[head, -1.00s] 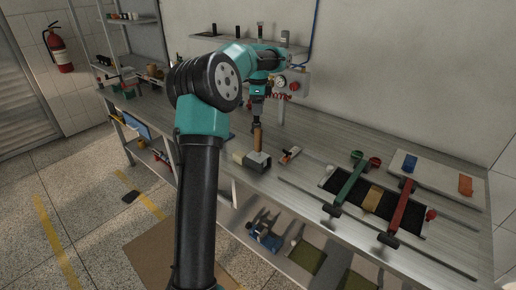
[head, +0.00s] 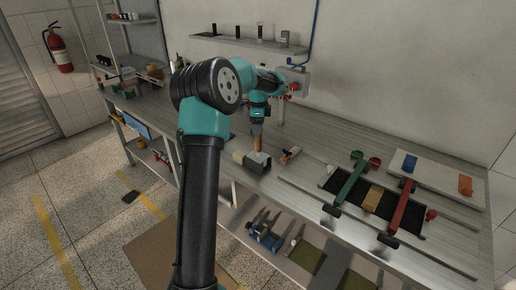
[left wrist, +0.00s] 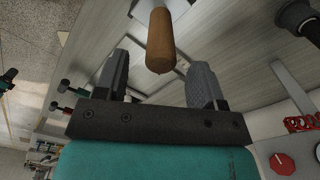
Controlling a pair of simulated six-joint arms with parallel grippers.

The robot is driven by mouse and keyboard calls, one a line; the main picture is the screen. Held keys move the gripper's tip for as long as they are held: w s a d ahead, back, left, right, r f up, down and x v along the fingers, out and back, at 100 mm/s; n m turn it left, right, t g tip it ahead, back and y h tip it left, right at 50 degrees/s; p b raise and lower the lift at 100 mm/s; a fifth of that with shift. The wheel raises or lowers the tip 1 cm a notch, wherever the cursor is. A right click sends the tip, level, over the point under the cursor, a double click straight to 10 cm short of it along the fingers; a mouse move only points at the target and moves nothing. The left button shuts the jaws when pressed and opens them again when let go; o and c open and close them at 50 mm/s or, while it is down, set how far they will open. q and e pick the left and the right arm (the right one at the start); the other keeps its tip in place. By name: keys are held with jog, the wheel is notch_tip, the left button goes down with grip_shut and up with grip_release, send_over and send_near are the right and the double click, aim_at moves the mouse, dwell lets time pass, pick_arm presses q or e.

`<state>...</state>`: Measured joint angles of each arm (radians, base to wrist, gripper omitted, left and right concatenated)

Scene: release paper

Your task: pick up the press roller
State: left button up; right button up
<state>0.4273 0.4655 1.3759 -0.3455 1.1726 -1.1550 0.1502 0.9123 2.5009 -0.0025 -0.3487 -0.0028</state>
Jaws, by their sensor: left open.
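The press roller appears to be the tool whose brown wooden handle (head: 257,142) stands upright above a small pale and dark block (head: 252,160) near the bench's front edge. Its roller end cannot be made out. My left gripper (head: 257,126) points down directly above the handle. In the left wrist view the left gripper (left wrist: 160,68) is open, with one dark finger on each side. The rounded end of the handle (left wrist: 160,40) lies between the fingertips, with a visible gap on both sides. My right gripper is not in view.
To the right on the bench is a black bed with a green bar (head: 348,185), a red bar (head: 399,207) and a tan block (head: 372,198). A small tool (head: 290,155) lies close right of the roller.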

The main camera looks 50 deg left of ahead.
pick_arm(q)
send_over(258, 147)
jog(key=w+a, duration=0.1)
notch_tip(258, 147, down, 4)
jog(key=shift+a+f, duration=0.1)
jog(key=shift+f, duration=0.15)
grip_shut()
dwell(0.6)
